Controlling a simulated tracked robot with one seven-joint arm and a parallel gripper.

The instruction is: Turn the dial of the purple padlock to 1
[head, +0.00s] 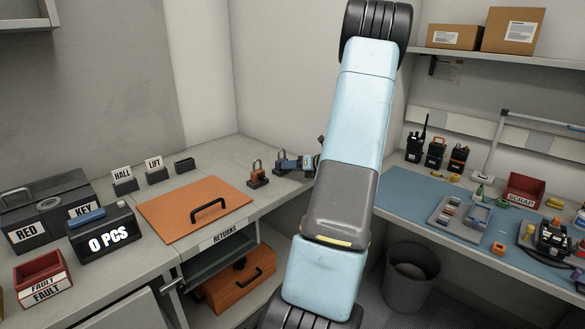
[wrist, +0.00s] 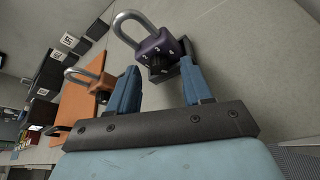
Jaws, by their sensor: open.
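The purple padlock (wrist: 158,45) stands on the grey counter, its steel shackle up, in the wrist view. Its dark dial (wrist: 156,64) faces my gripper; small pale digits show around it, but I cannot tell which one it is set to. My gripper (wrist: 158,68) is open, its two blue fingers on either side of the dial. I cannot tell whether they touch it. In the head view the purple padlock (head: 279,162) shows small at the back corner, partly hidden by my gripper (head: 291,164).
An orange padlock (head: 258,176) stands just left; it also shows in the wrist view (wrist: 86,86), close to my left finger. An orange panel with a black handle (head: 208,210) lies further left. A blue mat (head: 405,197) with radios and trays lies right.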

